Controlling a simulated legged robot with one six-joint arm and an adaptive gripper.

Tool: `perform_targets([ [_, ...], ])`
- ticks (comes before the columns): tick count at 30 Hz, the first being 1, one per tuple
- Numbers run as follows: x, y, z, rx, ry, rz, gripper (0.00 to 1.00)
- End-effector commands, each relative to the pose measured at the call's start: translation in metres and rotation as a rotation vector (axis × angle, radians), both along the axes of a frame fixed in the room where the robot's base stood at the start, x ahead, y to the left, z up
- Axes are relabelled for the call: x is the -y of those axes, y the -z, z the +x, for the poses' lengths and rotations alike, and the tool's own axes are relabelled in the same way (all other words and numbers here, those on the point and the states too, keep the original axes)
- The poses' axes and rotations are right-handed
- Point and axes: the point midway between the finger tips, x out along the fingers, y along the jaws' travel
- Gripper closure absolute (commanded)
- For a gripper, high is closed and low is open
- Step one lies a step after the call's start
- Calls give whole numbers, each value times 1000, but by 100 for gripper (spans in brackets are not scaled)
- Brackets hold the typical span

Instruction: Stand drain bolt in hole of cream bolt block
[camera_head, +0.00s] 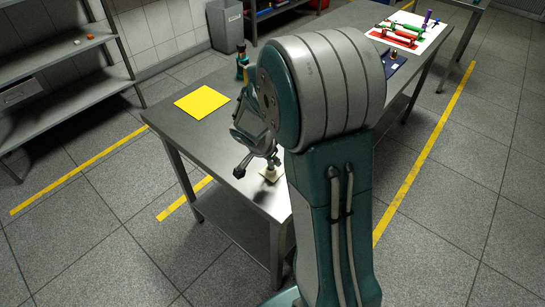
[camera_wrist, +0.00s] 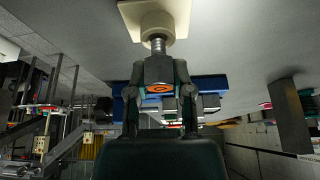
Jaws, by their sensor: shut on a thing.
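The cream bolt block (camera_head: 271,174) sits on the grey table near its front edge. In the wrist view its square plate (camera_wrist: 128,17) and round boss show at the top. My gripper (camera_wrist: 158,72) is shut on the drain bolt (camera_wrist: 158,46), whose grey threaded shank points at the boss. The shank's end meets the boss in the picture; I cannot tell whether it is inside the hole or only in front of it. In the head view my gripper (camera_head: 266,155) is just above the block.
A yellow sheet (camera_head: 202,102) lies flat on the table to the left. A white mat (camera_head: 425,22) with several coloured parts is at the far right end. A grey bin (camera_head: 226,27) and metal shelves (camera_head: 70,55) stand behind. My arm hides the table's middle.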

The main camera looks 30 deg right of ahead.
Motion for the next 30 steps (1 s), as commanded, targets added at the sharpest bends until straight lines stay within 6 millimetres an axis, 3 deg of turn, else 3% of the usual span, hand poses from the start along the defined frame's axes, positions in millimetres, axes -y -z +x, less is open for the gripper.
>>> perform_targets([
  [18, 0, 13, 0, 0, 1, 0, 100],
  [19, 0, 14, 0, 0, 1, 0, 66],
  [21, 0, 13, 0, 0, 1, 0, 35],
  [22, 0, 13, 0, 0, 1, 0, 31],
  [30, 0, 13, 0, 0, 1, 0, 31],
])
